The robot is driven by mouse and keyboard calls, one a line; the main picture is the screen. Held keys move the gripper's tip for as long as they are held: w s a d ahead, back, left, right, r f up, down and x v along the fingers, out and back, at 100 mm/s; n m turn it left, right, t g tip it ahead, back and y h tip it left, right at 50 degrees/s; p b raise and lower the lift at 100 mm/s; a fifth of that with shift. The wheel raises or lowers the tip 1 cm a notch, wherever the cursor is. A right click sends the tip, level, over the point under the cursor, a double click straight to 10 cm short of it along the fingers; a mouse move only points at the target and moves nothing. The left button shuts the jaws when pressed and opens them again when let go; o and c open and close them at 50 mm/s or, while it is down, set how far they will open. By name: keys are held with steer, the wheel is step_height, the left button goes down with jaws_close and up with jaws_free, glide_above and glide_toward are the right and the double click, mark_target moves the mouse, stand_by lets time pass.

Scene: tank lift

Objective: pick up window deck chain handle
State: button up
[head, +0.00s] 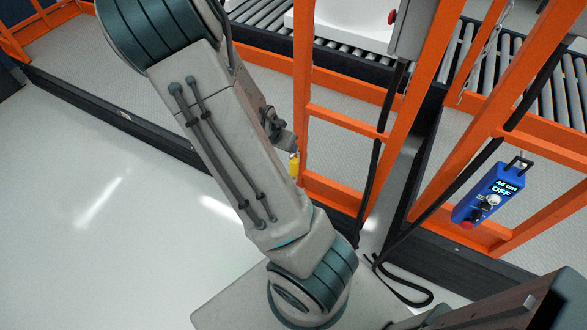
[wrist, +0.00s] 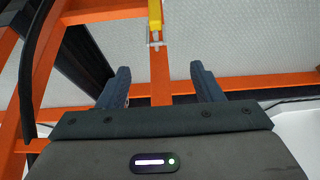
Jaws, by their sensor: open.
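The yellow handle (wrist: 155,18) shows at the top of the wrist view, with a small metal fitting at its lower end. It lies in front of an orange post, beyond my fingertips and roughly in line with the gap between them. A small yellow piece, seemingly the same handle (head: 294,165), shows in the head view beside an orange post, just right of my arm. No chain can be made out on it. My gripper (wrist: 160,70) is open, with its two dark fingers apart and nothing between them. In the head view my arm hides most of the gripper.
Orange railings (head: 345,118) stand close around the handle. A blue control box (head: 488,193) reading "44 cm OFF" hangs at the right. A black cable (head: 400,285) loops on the floor. A roller conveyor (head: 262,38) runs behind. The left floor is clear.

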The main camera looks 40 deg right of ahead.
steer(key=d+f, duration=0.1)
steer(key=b, duration=0.4)
glide_above(294, 163)
steer(key=a, duration=0.2)
step_height(294, 163, down, 6)
steer(key=shift+h, duration=0.3)
steer(key=shift+b+x, duration=1.1)
steer(key=shift+x, duration=2.05)
steer(key=shift+s, duration=0.15)
steer(key=shift+c, duration=0.3)
jaws_close()
